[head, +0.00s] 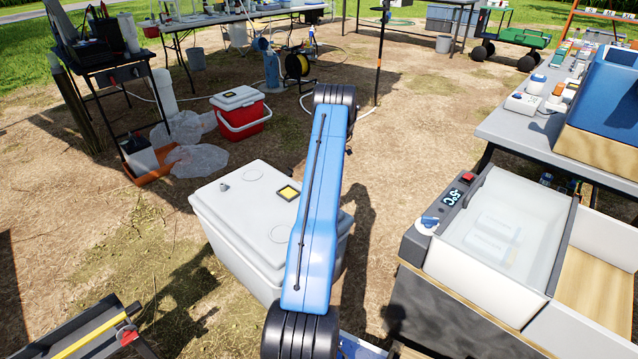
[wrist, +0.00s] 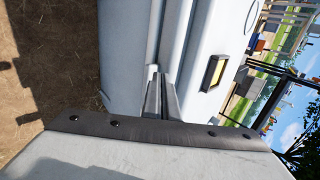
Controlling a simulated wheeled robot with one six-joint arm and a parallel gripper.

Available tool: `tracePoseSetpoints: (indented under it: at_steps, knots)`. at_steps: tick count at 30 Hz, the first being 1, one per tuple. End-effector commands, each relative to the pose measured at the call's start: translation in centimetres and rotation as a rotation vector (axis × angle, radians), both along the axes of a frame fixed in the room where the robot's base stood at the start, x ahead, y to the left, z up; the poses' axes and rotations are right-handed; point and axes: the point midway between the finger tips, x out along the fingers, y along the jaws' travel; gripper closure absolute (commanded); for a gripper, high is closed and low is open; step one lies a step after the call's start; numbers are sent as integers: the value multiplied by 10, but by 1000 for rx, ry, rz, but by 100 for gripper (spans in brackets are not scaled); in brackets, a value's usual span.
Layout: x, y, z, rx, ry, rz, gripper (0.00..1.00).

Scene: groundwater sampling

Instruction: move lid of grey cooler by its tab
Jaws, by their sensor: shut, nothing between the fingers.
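The grey cooler (head: 232,236) stands on the dirt ground in the middle of the head view, with its pale lid (head: 237,195) on top. A yellow, dark-edged square sits on the lid. My blue arm covers the cooler's right part there and hides my gripper. In the wrist view, turned sideways, the cooler's body (wrist: 122,50) is on the left and its lid (wrist: 225,30) on the right. My gripper (wrist: 161,82) is shut and empty, its fingertips close at the seam beside the lid's rim. I cannot tell whether they touch it. The tab cannot be made out.
A red cooler (head: 240,124) with a white lid stands behind. A chest with a temperature display (head: 452,197) stands at the right, near a grey table (head: 530,125). Crumpled clear plastic (head: 196,160) lies back left. Open dirt lies left of the grey cooler.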

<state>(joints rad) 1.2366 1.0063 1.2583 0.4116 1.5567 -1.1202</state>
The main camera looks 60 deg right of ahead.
Motion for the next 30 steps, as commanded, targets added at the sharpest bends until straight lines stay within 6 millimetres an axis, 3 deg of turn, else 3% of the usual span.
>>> tracePoseSetpoints:
  at_steps: [3,21,30]
  knots:
    - [8,4,18,-7,-5,3,100]
    - [-14,-75,39,-7,-8,1,100]
    - [-19,-91,45,-7,-8,1,100]
